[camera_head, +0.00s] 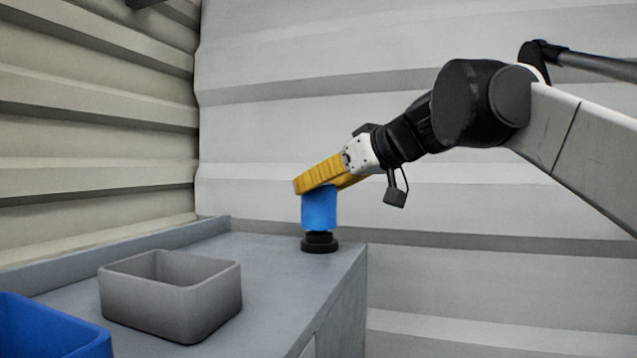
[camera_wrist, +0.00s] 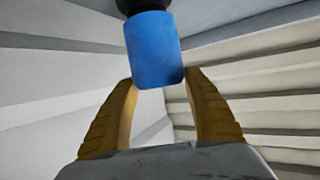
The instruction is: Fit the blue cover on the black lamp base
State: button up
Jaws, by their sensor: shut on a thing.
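The blue cover (camera_head: 319,210) is upright directly above the black lamp base (camera_head: 319,243), near the right end of the grey bench top. Its lower end meets the top of the base in the head view; I cannot tell whether it is seated. My gripper (camera_head: 299,186), with yellow fingers, is shut on the upper part of the cover. In the wrist view the cover (camera_wrist: 154,48) is between the fingertips (camera_wrist: 160,76), and part of the black base (camera_wrist: 142,5) shows beyond it at the top edge.
A grey open bin (camera_head: 170,300) stands on the bench to the left of the base and looks empty. Part of a blue bin (camera_head: 50,335) shows at the lower left. The bench (camera_head: 285,275) is clear between the grey bin and the base. Corrugated walls stand behind.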

jog(key=shift+f+b, duration=0.55)
jog(key=shift+f, duration=0.5)
jog(key=o, duration=1.1)
jog(key=v, duration=1.2)
